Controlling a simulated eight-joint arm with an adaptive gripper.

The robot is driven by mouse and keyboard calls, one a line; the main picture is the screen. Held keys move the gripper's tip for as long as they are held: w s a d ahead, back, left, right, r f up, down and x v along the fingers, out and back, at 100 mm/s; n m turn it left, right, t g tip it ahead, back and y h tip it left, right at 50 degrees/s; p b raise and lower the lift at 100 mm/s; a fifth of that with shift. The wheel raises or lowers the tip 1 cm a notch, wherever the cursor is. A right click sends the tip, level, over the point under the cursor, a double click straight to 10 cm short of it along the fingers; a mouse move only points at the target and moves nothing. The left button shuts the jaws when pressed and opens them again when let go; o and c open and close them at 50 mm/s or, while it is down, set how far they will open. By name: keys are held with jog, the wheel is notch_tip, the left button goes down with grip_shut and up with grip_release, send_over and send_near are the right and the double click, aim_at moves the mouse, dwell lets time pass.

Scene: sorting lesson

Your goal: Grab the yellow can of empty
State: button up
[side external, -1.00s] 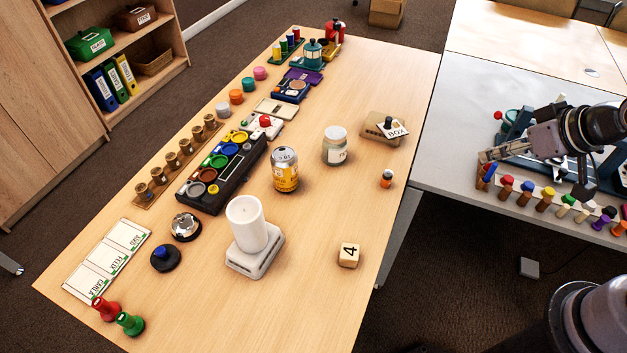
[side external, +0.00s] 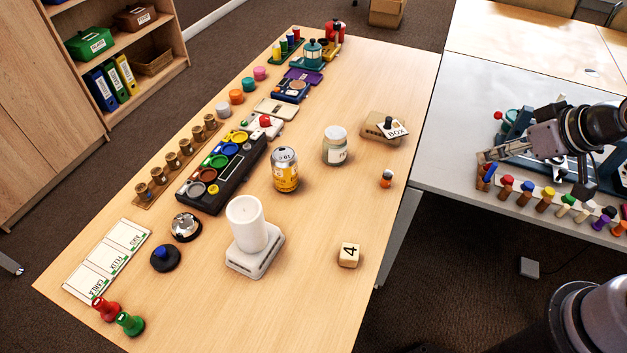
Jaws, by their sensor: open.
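The yellow can (side external: 285,170) stands upright on the wooden table, right of the black tray of coloured round pieces. It has a silver top and a yellow printed side. My gripper (side external: 484,167) is at the right, over the grey table, well apart from the can. It is open, and nothing shows between its fingers.
A white candle on a white base (side external: 252,256) stands in front of the can. A glass jar (side external: 335,146) stands behind it to the right. The wood between cube and can is clear.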

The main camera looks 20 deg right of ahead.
jog(key=o, duration=0.4)
